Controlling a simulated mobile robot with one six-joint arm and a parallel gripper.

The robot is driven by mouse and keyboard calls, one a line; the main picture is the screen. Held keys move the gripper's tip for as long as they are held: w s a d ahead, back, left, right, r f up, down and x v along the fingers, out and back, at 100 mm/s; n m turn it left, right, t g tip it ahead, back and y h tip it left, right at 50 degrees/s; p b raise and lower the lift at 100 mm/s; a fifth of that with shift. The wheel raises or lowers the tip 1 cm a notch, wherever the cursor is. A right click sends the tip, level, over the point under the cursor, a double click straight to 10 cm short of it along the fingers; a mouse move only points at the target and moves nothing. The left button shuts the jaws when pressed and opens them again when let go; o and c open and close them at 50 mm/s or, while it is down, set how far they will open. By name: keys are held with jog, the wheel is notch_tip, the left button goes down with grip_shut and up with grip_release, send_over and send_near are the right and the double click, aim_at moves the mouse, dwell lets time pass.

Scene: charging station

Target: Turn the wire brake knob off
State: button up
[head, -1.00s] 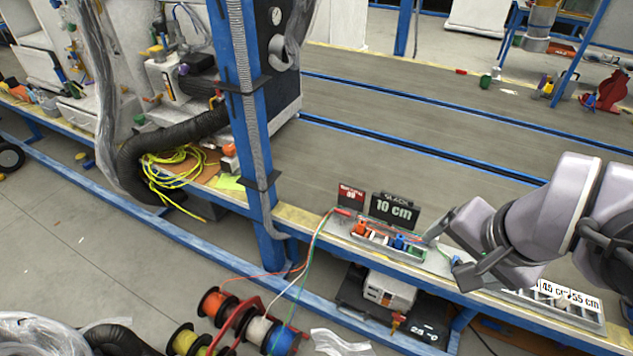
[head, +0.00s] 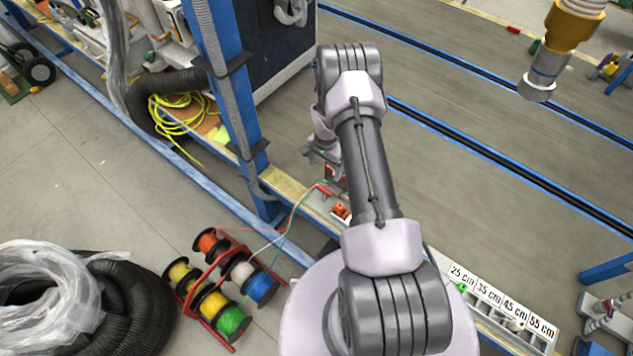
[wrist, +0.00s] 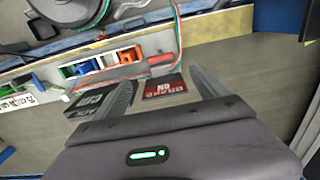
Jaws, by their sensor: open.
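My gripper (wrist: 161,76) is open and empty in the wrist view, its two fingers on either side of a red sign (wrist: 165,90) reading something like "brake ON". Beyond the fingertips is the grey strip of the bench edge with an orange part (wrist: 128,55) and a blue part (wrist: 82,67). A red piece (wrist: 160,58) lies beside them; I cannot tell which is the brake knob. In the head view my gripper (head: 320,155) is above the bench edge, near the red piece (head: 325,190) and the orange part (head: 340,211). My arm hides the blue part there.
A dark sign (wrist: 88,103) stands left of the red one. Thin wires run from the bench to a rack of coloured spools (head: 225,285) on the floor. A blue post (head: 222,85) stands left of my gripper. A length-marked strip (head: 500,310) is at the right.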

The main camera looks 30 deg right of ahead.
aim_at(324, 190)
notch_tip(324, 190, down, 14)
jog(key=b, duration=0.3)
jog(key=c, duration=1.4)
